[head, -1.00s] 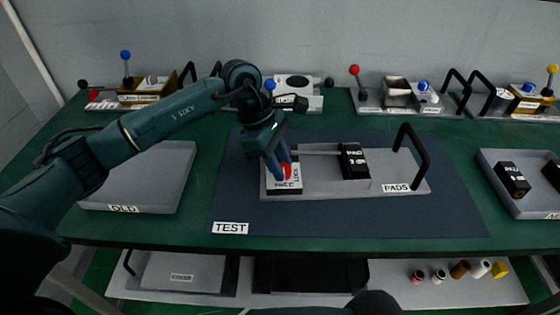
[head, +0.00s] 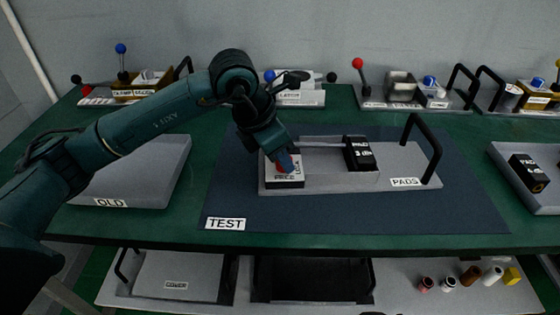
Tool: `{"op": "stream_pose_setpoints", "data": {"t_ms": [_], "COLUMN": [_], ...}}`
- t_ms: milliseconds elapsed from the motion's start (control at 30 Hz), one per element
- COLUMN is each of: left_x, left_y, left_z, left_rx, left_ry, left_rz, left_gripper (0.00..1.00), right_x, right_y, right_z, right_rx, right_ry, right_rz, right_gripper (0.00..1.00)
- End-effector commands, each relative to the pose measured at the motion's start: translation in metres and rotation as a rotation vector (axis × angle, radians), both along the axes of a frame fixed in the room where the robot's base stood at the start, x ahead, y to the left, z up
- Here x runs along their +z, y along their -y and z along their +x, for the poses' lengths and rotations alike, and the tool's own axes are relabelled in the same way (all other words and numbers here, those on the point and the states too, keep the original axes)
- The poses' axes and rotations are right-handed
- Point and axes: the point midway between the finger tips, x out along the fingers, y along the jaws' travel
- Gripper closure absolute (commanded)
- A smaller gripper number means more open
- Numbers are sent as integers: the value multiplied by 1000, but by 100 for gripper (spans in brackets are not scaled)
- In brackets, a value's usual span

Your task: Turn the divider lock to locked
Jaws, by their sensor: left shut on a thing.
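The divider lock (head: 285,182) is a small block with a pale labelled top, reading FREE at the front and LOCK at the right, at the left end of the grey PADS tray (head: 320,182). A small red knob (head: 284,165) on it is mostly hidden by my gripper. My left gripper (head: 284,160) comes down from above, tilted, and is shut on the red knob. The knob's exact pointing is hidden. A black pad block (head: 359,154) sits on the tray to the right, beside a thin rod (head: 318,145). My right gripper is not in view.
The tray stands on the dark TEST mat (head: 260,222), with a black handle (head: 424,147) at its right end. The OLD tray (head: 155,185) is empty at left. Another tray with pads (head: 528,172) is at right. Several fixtures with coloured knobs line the back.

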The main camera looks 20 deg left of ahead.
Motion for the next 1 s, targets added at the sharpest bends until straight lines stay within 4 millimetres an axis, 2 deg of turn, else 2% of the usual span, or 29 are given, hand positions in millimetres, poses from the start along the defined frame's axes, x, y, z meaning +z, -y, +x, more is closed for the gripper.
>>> {"op": "stream_pose_setpoints", "data": {"t_ms": [467, 700, 1000], "left_x": [-2, 0, 1], "left_y": [4, 5, 5], "left_z": [-1, -2, -2], "left_rx": [433, 593, 696], "left_ry": [6, 4, 2], "left_rz": [-3, -2, -3], "left_gripper": [93, 93, 93], "right_x": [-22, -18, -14], "right_y": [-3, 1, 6], "right_z": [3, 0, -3], "right_rx": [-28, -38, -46], "right_ry": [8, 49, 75], "right_rz": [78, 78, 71], "right_gripper": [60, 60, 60]}}
